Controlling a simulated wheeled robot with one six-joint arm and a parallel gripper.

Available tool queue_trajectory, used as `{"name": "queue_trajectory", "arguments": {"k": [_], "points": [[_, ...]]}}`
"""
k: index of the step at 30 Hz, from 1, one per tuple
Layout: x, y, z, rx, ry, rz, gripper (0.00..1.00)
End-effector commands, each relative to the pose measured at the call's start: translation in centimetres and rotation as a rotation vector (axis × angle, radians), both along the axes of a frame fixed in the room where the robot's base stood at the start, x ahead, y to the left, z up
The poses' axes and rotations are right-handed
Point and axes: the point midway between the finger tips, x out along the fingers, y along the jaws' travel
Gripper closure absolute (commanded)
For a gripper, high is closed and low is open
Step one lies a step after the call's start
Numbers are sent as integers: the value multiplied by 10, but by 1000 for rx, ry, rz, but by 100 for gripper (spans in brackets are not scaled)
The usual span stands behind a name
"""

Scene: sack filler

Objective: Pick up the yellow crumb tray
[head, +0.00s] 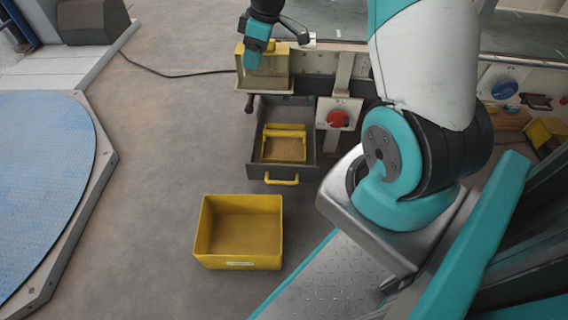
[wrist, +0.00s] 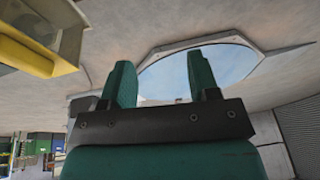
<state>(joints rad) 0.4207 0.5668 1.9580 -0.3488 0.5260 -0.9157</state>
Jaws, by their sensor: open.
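The yellow crumb tray (head: 284,131) sits inside an open dark drawer (head: 285,172). It is a shallow yellow tray with a bar across its back part and brown material in it. My gripper (head: 255,54) is at the top of the head view, above and behind the drawer, beside a yellow box (head: 270,68) on a ledge. In the wrist view my gripper (wrist: 161,82) has its two teal fingers apart with nothing between them. The crumb tray is not clearly seen in the wrist view.
An empty yellow bin (head: 238,258) stands on the floor in front of the drawer. The drawer has a yellow handle (head: 281,181). A red knob (head: 338,120) is right of the drawer. A blue round platform (head: 42,175) lies left. Floor between is clear.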

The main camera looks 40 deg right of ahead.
Motion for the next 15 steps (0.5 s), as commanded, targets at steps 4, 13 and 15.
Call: {"name": "queue_trajectory", "arguments": {"k": [4,13,15], "points": [[5,-71,-130,-32,-14,2,45],[-6,-143,-234,-74,-31,28,45],[-7,-146,-244,-76,-31,32,45]]}}
